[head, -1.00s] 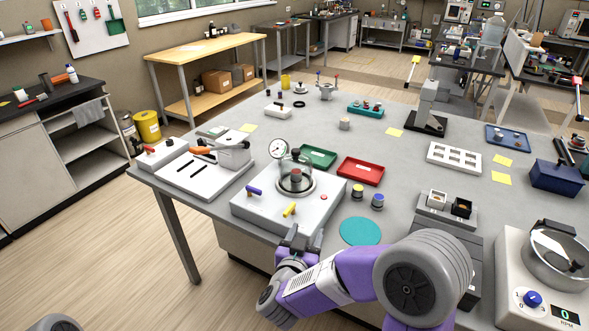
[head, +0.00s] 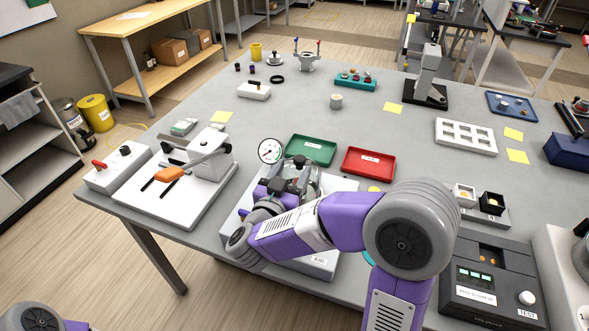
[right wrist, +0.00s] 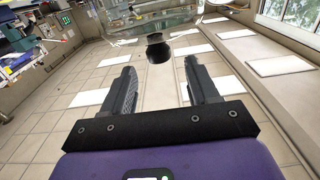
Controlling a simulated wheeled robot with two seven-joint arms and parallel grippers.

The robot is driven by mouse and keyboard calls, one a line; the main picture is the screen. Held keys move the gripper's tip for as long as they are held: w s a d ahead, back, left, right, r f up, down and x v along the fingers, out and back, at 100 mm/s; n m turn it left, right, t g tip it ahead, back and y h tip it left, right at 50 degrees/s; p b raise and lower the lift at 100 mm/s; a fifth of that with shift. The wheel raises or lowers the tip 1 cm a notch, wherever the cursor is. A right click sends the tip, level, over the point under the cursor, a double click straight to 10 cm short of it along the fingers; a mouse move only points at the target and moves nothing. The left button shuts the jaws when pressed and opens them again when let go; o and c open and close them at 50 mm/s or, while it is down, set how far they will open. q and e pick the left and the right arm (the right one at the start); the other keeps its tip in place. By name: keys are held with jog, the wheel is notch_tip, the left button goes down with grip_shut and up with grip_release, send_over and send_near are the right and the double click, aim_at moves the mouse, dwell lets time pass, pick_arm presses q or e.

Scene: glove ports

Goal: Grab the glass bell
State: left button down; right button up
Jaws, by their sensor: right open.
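The glass bell (head: 314,184) stands on the white pump base (head: 322,262), next to a round dial gauge. My right arm and gripper hide much of it in the head view. My right gripper (head: 288,179) is at the near side of the bell, its jaws pointing toward the bell's upper part. In the right wrist view my right gripper (right wrist: 159,85) is open and empty. A dark knob (right wrist: 156,48) shows beyond the fingertips, in line with the gap, with clear glass (right wrist: 165,22) behind it. My left gripper is not in view.
A dial gauge (head: 270,151) stands close by the bell on its left. Green (head: 311,150) and red (head: 369,163) trays lie behind. A white lever press (head: 185,180) is to the left. A dark tester box (head: 492,283) is at the right. The table behind the trays is partly clear.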

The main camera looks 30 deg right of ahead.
aim_at(298, 164)
jog(key=x, duration=0.3)
jog(key=b+x, duration=0.1)
jog(key=shift+w+d+f, duration=0.15)
jog(key=shift+d+f, duration=0.15)
jog(key=shift+d, duration=0.05)
jog(key=shift+w+d+r, duration=0.1)
jog(key=shift+w+d, duration=0.15)
jog(key=shift+w, duration=0.05)
grip_shut()
